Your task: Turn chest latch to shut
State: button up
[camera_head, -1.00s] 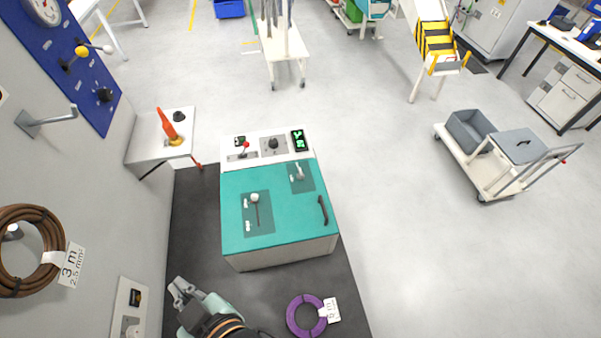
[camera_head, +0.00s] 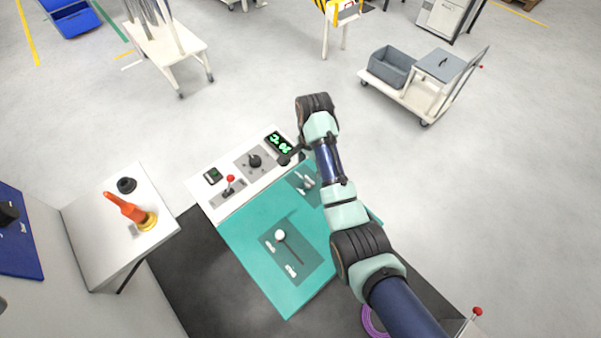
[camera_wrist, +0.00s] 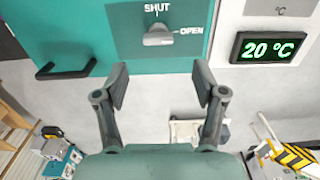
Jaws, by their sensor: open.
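The chest latch (camera_wrist: 158,38) is a small grey handle on a darker teal plate, at the top middle of the wrist view. SHUT is printed above it and OPEN to its right; the handle lies roughly sideways, towards the OPEN mark. In the head view the latch (camera_head: 307,183) shows on the teal chest lid (camera_head: 250,238), close beside my arm. My gripper (camera_wrist: 160,84) is open and empty. Its two fingers are spread below the latch in the wrist view and do not touch it.
A black lid handle (camera_wrist: 66,70) is left of the latch in the wrist view. A temperature display (camera_wrist: 268,48) reads 20 °C. A second lever with a white knob (camera_head: 280,236) is on the lid. An orange-topped item (camera_head: 130,210) stands on a side table.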

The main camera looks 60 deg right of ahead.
aim_at(309, 180)
jog(key=shift+s+a+f, duration=0.1)
jog(key=shift+a+f, duration=0.1)
jog(key=shift+f, duration=0.2)
notch_tip(309, 180, down, 7)
jog(key=shift+f, duration=0.1)
jog(key=c, duration=1.1)
